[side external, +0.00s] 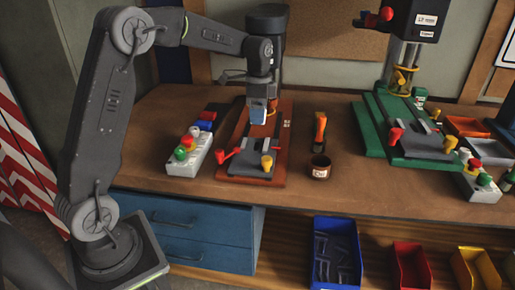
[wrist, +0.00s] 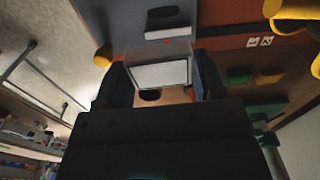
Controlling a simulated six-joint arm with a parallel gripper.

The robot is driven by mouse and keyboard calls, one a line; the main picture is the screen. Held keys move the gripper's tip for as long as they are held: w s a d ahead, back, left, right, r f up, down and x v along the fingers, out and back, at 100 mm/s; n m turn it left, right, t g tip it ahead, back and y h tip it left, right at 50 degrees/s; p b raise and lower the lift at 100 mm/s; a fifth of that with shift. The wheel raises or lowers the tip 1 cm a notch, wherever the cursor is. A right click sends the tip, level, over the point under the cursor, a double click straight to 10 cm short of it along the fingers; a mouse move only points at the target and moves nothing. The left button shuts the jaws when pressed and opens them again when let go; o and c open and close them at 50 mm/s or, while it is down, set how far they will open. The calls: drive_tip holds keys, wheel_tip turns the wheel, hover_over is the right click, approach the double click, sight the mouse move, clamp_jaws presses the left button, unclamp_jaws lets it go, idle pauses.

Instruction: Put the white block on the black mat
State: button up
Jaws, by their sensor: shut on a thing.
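My gripper (side external: 258,108) hangs over the back half of the reddish-brown base plate of the left machine. In the wrist view its two dark fingers (wrist: 161,76) are shut on the white block (wrist: 162,73), whose pale face shows between them. In the side view the block is mostly hidden by the fingers and too small to make out clearly. I cannot clearly pick out the black mat; a small dark flat patch (side external: 217,107) lies left of the base plate, and I cannot tell if it is the mat.
The base plate (side external: 276,150) carries a grey vise (side external: 250,158) with red and yellow knobs. A button box (side external: 187,155) stands left of it. A dark cup (side external: 320,167) and an orange-handled tool (side external: 320,128) stand right. A green drill press (side external: 380,128) is further right. Wooden bench (side external: 335,200) shows bare in front.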

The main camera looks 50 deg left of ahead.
sight(257, 146)
drive_tip(key=shift+a+r, duration=0.15)
drive_tip(key=shift+a, duration=0.25)
wheel_tip(257, 146, down, 9)
drive_tip(key=shift+f, duration=0.5)
drive_tip(key=shift+c, duration=0.8)
drive_tip(key=o, duration=0.8)
drive_tip(key=shift+c, duration=0.2)
drive_tip(key=o, duration=0.4)
drive_tip(key=shift+r, duration=0.1)
